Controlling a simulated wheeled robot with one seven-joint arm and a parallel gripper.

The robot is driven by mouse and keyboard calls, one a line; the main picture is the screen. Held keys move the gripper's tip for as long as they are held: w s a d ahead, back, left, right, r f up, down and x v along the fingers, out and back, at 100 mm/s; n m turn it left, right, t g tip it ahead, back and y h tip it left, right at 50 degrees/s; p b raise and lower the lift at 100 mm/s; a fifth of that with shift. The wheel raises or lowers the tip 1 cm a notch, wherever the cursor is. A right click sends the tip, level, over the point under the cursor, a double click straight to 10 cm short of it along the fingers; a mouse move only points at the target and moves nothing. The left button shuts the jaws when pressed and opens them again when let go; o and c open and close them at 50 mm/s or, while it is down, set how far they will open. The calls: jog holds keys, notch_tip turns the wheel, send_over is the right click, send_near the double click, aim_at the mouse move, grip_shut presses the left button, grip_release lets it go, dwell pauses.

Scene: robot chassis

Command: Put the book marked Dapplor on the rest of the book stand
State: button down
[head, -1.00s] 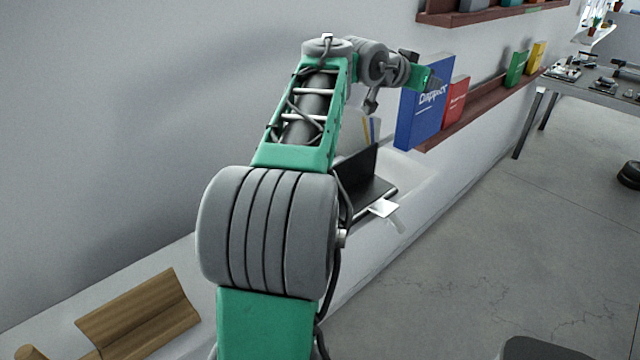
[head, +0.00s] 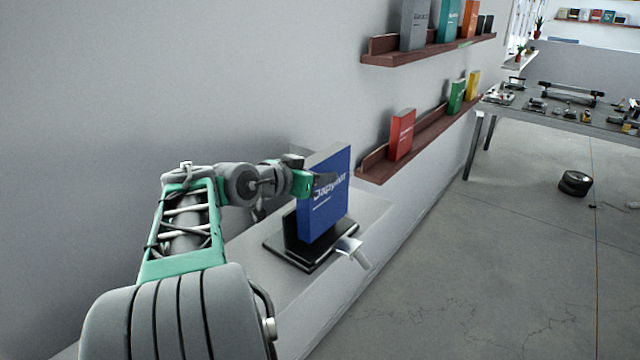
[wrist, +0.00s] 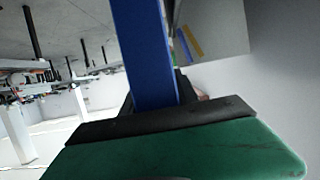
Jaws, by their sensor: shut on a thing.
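The blue book marked Dapplor (head: 326,204) stands upright in my gripper (head: 318,182), its cover facing right in the head view. My gripper is shut on the book near its upper left edge. The black book stand (head: 312,262) is on the white ledge, directly below and behind the book in the head view. The book's lower edge appears at or just above the stand's rest; I cannot tell whether they touch. In the wrist view the blue book (wrist: 144,55) rises from the dark finger, and part of the stand is hidden behind it.
A white tag (head: 349,246) juts from the ledge's front beside the stand. A red book (head: 402,133) stands on the lower wall shelf (head: 376,171), with green and yellow books farther along. The upper shelf (head: 385,57) holds several books. Open floor lies to the right.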

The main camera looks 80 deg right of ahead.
jog(key=shift+s+f, duration=0.1)
jog(key=shift+f, duration=1.1)
jog(key=shift+d+f, duration=0.1)
jog(key=shift+f, duration=0.1)
jog(key=c, duration=0.9)
grip_release()
jog(key=b+v, duration=0.1)
jog(key=v, duration=1.1)
